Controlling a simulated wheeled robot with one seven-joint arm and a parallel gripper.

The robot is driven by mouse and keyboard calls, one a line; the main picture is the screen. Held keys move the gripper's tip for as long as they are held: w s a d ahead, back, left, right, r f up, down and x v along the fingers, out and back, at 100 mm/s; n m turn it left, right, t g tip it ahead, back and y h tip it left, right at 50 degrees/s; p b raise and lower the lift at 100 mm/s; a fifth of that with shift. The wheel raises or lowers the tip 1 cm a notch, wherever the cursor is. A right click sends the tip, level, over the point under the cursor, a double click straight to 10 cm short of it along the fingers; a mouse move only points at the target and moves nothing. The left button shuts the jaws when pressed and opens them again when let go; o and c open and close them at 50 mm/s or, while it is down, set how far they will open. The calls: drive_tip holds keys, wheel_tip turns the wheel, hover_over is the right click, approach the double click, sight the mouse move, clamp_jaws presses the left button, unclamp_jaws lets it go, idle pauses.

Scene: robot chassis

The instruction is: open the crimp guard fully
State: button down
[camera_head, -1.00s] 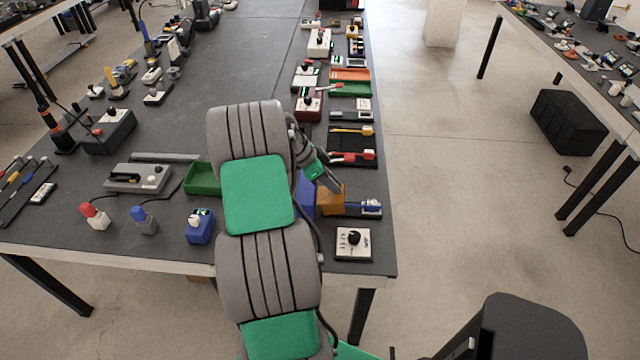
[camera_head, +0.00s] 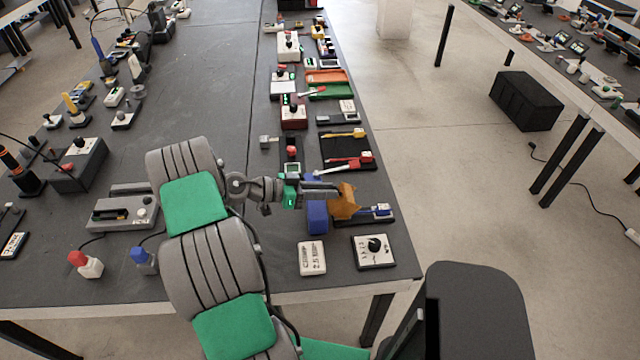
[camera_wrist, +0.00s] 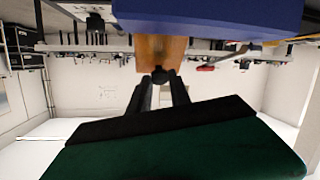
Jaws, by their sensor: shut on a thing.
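The crimp guard (camera_head: 345,201) is the orange-brown cover beside a blue block (camera_head: 317,217) at the right edge of the bench. It looks tilted, and part of it is hidden behind my gripper. My gripper (camera_head: 336,191) reaches in from the left, above the blue block, with its fingers shut on the guard. In the wrist view the fingers (camera_wrist: 160,84) close at a small dark knob on the orange guard (camera_wrist: 158,53). The blue block (camera_wrist: 210,14) fills the top there. How far the guard is open cannot be told.
A white dial box (camera_head: 374,251) and a white label block (camera_head: 312,258) stand in front. A black tray (camera_head: 335,150) with yellow and red tools lies behind. A blue-handled tool (camera_head: 380,211) lies just right of the guard.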

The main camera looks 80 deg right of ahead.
drive_tip(key=shift+w, duration=0.1)
idle(0.4)
drive_tip(key=c, duration=1.2)
unclamp_jaws()
drive_tip(key=shift+r, duration=0.1)
drive_tip(key=shift+r+p, duration=0.35)
drive_tip(key=shift+p, duration=0.05)
drive_tip(key=a+r+p, duration=0.1)
drive_tip(key=a+r, duration=0.3)
drive_tip(key=s+a+r+p, duration=0.1)
drive_tip(key=a+r, duration=0.3)
drive_tip(key=a, duration=0.1)
drive_tip(key=a+r+p, duration=0.1)
drive_tip(key=a+r, duration=0.3)
drive_tip(key=a, duration=0.1)
drive_tip(key=shift+s+p, duration=0.3)
drive_tip(key=shift+p, duration=0.05)
